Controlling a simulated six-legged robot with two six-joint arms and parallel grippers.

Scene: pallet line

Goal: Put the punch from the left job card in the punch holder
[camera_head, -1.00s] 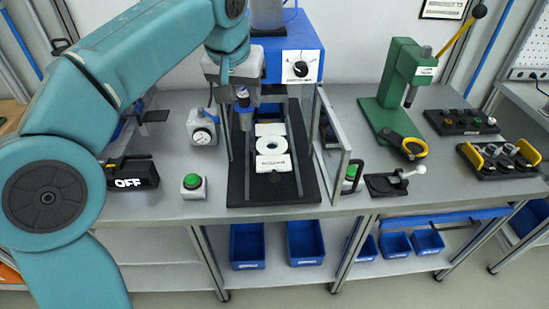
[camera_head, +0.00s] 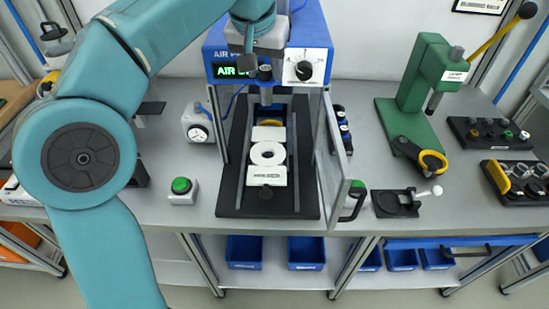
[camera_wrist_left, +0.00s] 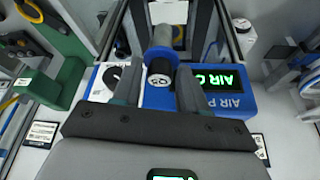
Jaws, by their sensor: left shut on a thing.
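My left gripper (camera_head: 262,64) is shut on a punch (camera_head: 266,88) with a dark end, a blue collar and a metal shank. It holds the punch roughly upright in front of the blue press head, between the press posts and above the black base. In the left wrist view the punch (camera_wrist_left: 160,58) sits between the two fingers, its dark marked end facing the camera. I cannot make out the punch holder; the gripper and arm cover part of the press head. I cannot tell which card is the left job card. My right gripper is not in view.
A white ring-shaped part (camera_head: 268,153) lies on the black press base (camera_head: 230,200). A clear guard door (camera_head: 335,170) stands open at right. Green buttons (camera_head: 181,186) flank the press.

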